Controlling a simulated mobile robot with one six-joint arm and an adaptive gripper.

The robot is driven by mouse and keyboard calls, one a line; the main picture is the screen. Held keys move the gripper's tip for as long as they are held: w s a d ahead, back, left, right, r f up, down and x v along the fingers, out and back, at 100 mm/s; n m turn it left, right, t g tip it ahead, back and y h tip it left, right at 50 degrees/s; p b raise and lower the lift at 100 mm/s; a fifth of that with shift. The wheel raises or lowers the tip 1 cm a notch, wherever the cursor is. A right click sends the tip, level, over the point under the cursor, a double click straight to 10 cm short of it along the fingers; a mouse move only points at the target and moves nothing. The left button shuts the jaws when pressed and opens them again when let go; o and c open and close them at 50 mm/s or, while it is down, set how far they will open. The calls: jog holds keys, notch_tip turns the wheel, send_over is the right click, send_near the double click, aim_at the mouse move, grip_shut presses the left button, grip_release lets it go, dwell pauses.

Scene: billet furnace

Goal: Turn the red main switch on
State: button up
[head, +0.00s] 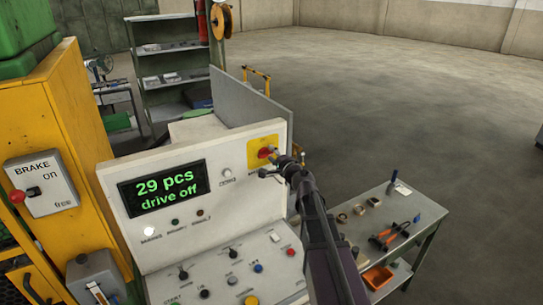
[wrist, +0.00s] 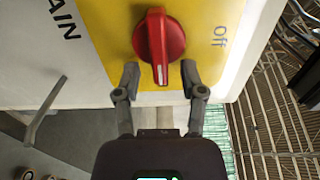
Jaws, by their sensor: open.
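The red main switch (head: 265,153) is a rotary knob on a yellow plate (head: 254,141) at the upper right of the white control panel. In the wrist view the red knob (wrist: 157,35) shows a white mark at its lower end. The word "Off" is right of it; "AIN" shows to the left. My gripper (wrist: 160,68) is open, its fingertips either side of the knob's lower end in the picture. I cannot tell whether they touch it. In the head view my gripper (head: 281,166) is just in front of the plate and partly covers it.
The panel display (head: 164,188) reads "29 pcs drive off". Buttons and knobs cover the sloped console (head: 225,270) below. A brake box (head: 42,184) reading "on" is at left. A bench (head: 402,210) with tools stands right; open floor lies beyond.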

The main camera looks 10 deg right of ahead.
jog(key=v, duration=1.2)
dwell(0.3)
jog(key=s+a+f+n+g+y+b, duration=0.1)
jog(key=s+a+f+n+g+b, duration=0.2)
jog(key=a+f+n+g, duration=0.35)
jog(key=s+a+f+n+g+y+b, duration=0.1)
jog(key=s+a+f+n+g+b, duration=0.2)
jog(key=f, duration=0.6)
jog(key=s+f+n+g+h+b, duration=0.1)
jog(key=s+f+g+h, duration=0.1)
jog(key=s+f, duration=0.1)
jog(key=s+d+f+n+g+h+b, duration=0.1)
jog(key=s+f+n+g+h, duration=0.1)
jog(key=s+f, duration=0.2)
jog(key=s+d+f+n+g+h+b, duration=0.1)
jog(key=s+f+n+g+h, duration=0.1)
jog(key=s+f+g, duration=0.1)
jog(key=shift+s+d+f+h+b, duration=0.1)
jog(key=shift+s+f+h+b, duration=0.15)
jog(key=shift+f, duration=0.4)
jog(key=shift+s+f+h+b, duration=0.15)
jog(key=shift+s+f, duration=0.1)
jog(key=shift+f, duration=0.4)
jog(key=shift+s+d+f+g+h, duration=0.2)
jog(key=shift+s+d+g+h, duration=0.2)
jog(key=shift+s+d, duration=0.1)
